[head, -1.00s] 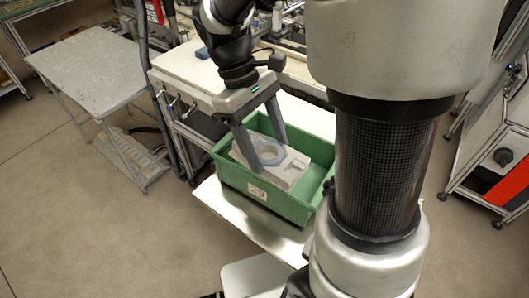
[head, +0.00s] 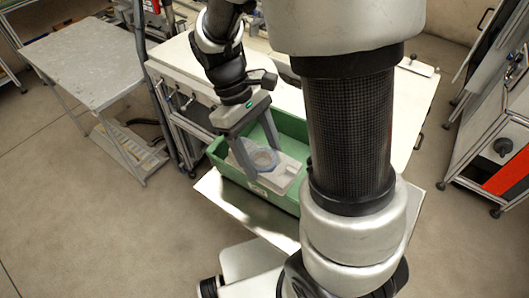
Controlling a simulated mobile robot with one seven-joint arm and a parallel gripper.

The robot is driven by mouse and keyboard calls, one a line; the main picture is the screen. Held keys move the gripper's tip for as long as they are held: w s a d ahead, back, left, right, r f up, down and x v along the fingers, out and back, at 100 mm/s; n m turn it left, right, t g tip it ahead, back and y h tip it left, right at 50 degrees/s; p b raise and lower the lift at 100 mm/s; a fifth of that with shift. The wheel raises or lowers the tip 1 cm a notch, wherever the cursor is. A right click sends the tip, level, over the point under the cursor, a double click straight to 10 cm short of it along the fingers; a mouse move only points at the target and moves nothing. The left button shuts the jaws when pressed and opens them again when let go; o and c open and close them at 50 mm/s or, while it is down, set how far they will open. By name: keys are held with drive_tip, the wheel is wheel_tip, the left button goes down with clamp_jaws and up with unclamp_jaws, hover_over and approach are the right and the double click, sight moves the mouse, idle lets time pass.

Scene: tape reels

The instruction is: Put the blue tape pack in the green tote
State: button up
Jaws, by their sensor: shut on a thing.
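The blue tape pack (head: 263,158) is a pale blue, faceted ring. In the head view it is between the two fingers of my gripper (head: 260,152), which is shut on it. The fingers point down and reach inside the outline of the green tote (head: 287,124). A pale grey block (head: 286,181) lies in the tote under the ring. I cannot tell whether the ring touches the block. My arm hides the tote's right end.
The tote stands on a low white shelf (head: 223,200) in front of a white workbench (head: 178,62). A grey metal table (head: 88,60) stands to the left. A cabinet with a red panel (head: 510,178) is at the right.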

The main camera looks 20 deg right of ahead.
sight(263, 149)
drive_tip(key=o, duration=0.5)
drive_tip(key=f, duration=0.1)
drive_tip(key=d+f, duration=0.1)
drive_tip(key=f, duration=0.1)
drive_tip(key=shift+w+d+f, duration=0.2)
drive_tip(key=shift+c, duration=0.2)
drive_tip(key=shift+w+d+f, duration=0.2)
drive_tip(key=shift+w+d, duration=0.15)
drive_tip(key=shift+w, duration=0.1)
drive_tip(key=c, duration=0.5)
drive_tip(key=shift+w+d, duration=0.15)
drive_tip(key=shift+w, duration=0.05)
drive_tip(key=shift+s+a, duration=0.25)
drive_tip(key=shift+a, duration=0.05)
drive_tip(key=shift+f, duration=0.2)
drive_tip(key=o, duration=1.2)
drive_tip(key=shift+w, duration=0.1)
